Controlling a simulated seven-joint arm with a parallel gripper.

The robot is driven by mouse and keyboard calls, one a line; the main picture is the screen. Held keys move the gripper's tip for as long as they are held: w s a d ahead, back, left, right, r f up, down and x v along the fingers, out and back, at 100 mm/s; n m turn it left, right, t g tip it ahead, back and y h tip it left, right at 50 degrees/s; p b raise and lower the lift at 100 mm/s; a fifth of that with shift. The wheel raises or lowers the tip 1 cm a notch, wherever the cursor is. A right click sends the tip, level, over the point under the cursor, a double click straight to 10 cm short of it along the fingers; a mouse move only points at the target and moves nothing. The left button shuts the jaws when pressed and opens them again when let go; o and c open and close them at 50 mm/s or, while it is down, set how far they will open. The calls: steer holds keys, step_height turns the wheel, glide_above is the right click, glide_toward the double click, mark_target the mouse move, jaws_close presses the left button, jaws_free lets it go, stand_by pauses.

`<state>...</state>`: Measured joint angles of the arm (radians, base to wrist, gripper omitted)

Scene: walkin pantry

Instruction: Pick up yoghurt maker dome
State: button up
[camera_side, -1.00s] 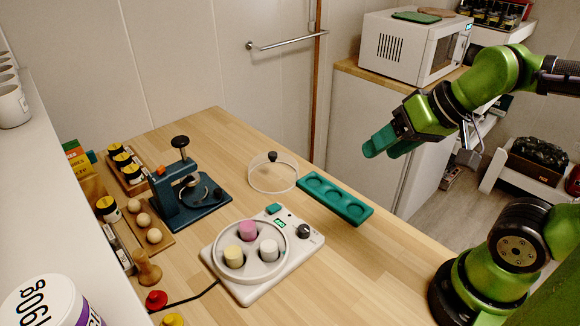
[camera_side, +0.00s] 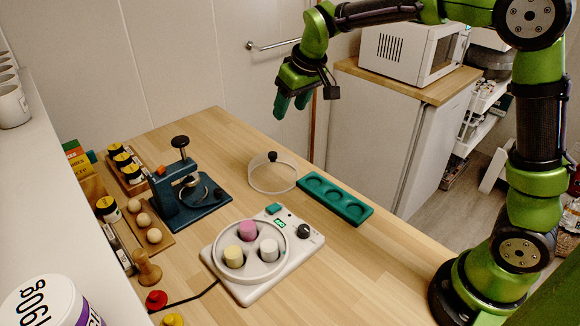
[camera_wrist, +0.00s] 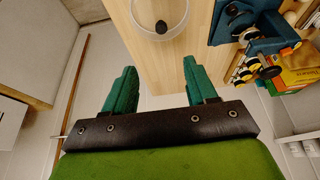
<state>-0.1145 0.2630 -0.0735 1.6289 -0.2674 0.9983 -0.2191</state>
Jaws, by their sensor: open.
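The yoghurt maker dome (camera_side: 262,180) is a clear, shallow round cover with a black knob on top. It stands on the wooden counter behind the yoghurt maker (camera_side: 238,283), a white base with a round well holding pink, yellow and white jars. In the wrist view the dome (camera_wrist: 140,28) is at the top centre, beyond the fingertips. My gripper (camera_side: 291,103) has green fingers and hangs above and behind the dome, well clear of it. In the wrist view my gripper (camera_wrist: 155,80) is open with nothing between its fingers.
A teal tray with round recesses (camera_side: 335,199) lies close to the dome's right. A dark blue press (camera_side: 190,200) stands to its left. Wooden racks with jars and eggs (camera_side: 154,236) line the left side. The counter front right is clear.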

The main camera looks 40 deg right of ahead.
glide_toward(272, 153)
steer(key=x, duration=0.3)
steer(key=shift+s+d, duration=0.1)
steer(key=shift+d, duration=0.05)
steer(key=x, duration=0.5)
steer(key=shift+c, duration=0.2)
jaws_close()
steer(key=shift+r, duration=0.1)
